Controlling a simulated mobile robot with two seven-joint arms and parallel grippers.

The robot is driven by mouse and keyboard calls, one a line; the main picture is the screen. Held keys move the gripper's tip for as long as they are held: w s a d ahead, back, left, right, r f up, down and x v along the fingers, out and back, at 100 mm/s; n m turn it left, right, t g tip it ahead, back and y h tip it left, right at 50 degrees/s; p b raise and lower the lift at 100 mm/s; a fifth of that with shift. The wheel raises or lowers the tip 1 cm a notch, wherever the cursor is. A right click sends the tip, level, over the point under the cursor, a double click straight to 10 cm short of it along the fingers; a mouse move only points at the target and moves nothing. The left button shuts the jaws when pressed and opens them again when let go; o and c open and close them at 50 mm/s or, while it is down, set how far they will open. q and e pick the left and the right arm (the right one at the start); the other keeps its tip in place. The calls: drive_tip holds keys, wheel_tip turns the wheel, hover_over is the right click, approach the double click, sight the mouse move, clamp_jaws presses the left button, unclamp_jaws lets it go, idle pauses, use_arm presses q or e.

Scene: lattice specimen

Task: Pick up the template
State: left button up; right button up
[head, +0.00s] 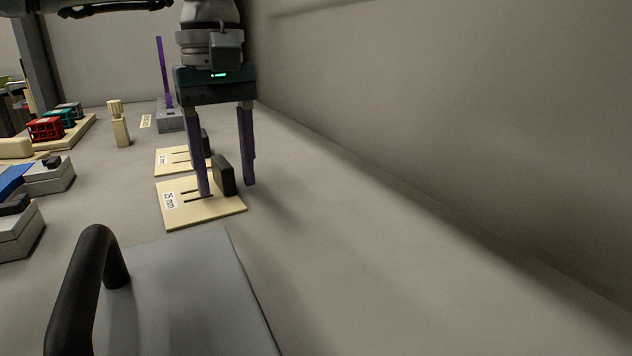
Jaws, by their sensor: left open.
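A flat cream template (218,212) with a slot and a label that seems to read "25 mm" lies on the grey bench. A dark upright grip block (223,174) stands on it. My left gripper (227,190) points down over this template, open, with one purple finger on each side of the block. I cannot tell whether a finger touches it. A second cream template (171,161) with its own label and dark block lies just behind, partly hidden by the left finger. My right gripper is out of view.
A grey panel with a black handle (84,275) fills the near front. A grey base with a purple post (162,75), a cream peg (119,125), a tray with red and teal lattice blocks (45,129) stand left. A wall bounds the right; the bench before it is clear.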

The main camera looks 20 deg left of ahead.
use_arm(q)
drive_tip(key=shift+f, duration=0.3)
clamp_jaws()
idle(0.5)
